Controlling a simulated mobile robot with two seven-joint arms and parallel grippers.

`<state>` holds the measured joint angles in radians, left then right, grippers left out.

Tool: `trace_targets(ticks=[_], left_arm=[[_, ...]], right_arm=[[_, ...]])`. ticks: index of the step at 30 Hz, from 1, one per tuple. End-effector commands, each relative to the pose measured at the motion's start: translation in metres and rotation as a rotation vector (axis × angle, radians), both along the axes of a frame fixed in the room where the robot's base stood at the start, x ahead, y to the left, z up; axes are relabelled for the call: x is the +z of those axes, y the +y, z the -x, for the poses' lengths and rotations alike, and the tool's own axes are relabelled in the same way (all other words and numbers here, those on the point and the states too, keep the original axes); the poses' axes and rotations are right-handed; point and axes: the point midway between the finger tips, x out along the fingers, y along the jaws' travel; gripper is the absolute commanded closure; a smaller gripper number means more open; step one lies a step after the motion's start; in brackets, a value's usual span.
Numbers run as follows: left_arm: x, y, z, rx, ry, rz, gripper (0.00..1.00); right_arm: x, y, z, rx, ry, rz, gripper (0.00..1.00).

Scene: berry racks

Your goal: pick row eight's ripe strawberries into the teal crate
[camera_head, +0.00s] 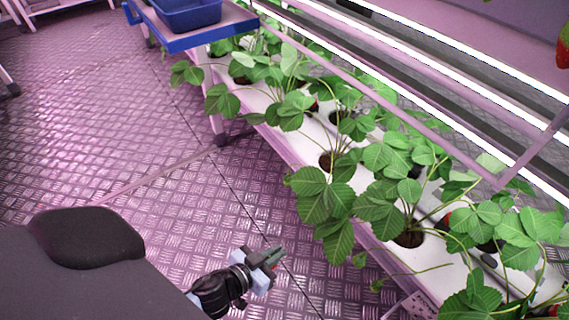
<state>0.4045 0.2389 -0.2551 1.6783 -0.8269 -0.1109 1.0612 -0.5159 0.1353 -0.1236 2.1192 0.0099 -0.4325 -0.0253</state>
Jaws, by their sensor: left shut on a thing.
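My left gripper (275,256) is low in the picture, over the metal floor and left of the plant row. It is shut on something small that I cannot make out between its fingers. Red strawberries show in part behind leaves: one (446,221) at the right of the row and one (553,311) at the lower right corner. Another red strawberry (563,52) hangs at the right edge, cut off by the frame. A blue crate (188,22) stands at the top left; no teal crate shows. My right gripper is not in view.
Strawberry plants grow from holes in a long white trough (258,98). Bright light bars and a pink rail (400,110) run above and behind them. The crate stands on a blue-edged shelf (205,38). The patterned floor (130,130) at left is mostly clear.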

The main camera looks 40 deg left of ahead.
Motion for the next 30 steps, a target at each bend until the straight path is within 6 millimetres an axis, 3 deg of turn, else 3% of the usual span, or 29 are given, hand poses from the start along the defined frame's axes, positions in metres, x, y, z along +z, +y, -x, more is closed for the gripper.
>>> trace_targets(ticks=[14, 30], left_arm=[[0.000, 0.001, 0.005, 0.001, 0.000, 0.000, 1.00], [0.000, 0.013, 0.038, 0.001, 0.001, 0.000, 1.00]], right_arm=[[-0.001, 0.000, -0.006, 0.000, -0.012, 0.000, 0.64], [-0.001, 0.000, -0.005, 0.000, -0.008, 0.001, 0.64]])
